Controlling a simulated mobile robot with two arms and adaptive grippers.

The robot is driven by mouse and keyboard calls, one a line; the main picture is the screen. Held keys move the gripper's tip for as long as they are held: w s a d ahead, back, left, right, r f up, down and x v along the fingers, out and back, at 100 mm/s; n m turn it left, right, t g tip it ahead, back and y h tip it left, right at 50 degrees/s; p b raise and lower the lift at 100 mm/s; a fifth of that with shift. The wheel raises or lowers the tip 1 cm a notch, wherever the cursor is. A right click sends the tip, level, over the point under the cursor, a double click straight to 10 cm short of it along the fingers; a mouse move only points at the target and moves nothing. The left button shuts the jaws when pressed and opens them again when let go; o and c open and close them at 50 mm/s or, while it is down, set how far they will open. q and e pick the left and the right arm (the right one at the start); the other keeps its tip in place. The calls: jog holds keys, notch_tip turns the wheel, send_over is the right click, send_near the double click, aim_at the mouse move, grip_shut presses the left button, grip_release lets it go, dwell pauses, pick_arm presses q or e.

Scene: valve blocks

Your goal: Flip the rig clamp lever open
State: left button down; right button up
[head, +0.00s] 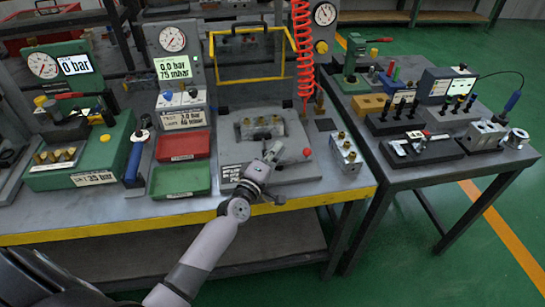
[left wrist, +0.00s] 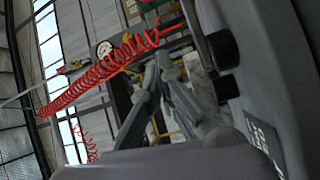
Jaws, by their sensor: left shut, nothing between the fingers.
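The rig (head: 236,150) is a grey fixture plate at the front of the main bench, with a block carrying brass fittings (head: 262,128) on it. A lever with a red ball knob (head: 307,152) shows at the rig's right side; I cannot tell its exact angle. My left gripper (head: 273,152) is shut and empty over the front of the rig, left of the red knob and apart from it in the picture. In the left wrist view the left gripper's fingers (left wrist: 160,68) point away beside a large grey surface. My right gripper is not in view.
A yellow frame (head: 250,80) stands behind the rig and a red coiled hose (head: 302,45) hangs at its right. A loose valve block (head: 345,152) sits right of the rig. Red (head: 183,146) and green (head: 181,180) trays lie left. A second bench (head: 400,172) stands right.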

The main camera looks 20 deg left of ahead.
pick_arm(q)
jog(key=w, duration=0.4)
jog(key=shift+w+d+r, duration=0.1)
jog(key=shift+d+r, duration=0.05)
jog(key=d, duration=0.2)
jog(key=shift+s+d+f+p, duration=0.25)
jog(key=shift+d+f+p, duration=0.05)
jog(key=shift+d+p, duration=0.1)
jog(key=shift+s+d, duration=0.25)
jog(key=shift+d, duration=0.15)
jog(key=shift+f, duration=0.1)
jog(key=shift+m+h+b, duration=0.3)
jog(key=shift+h+b, duration=0.2)
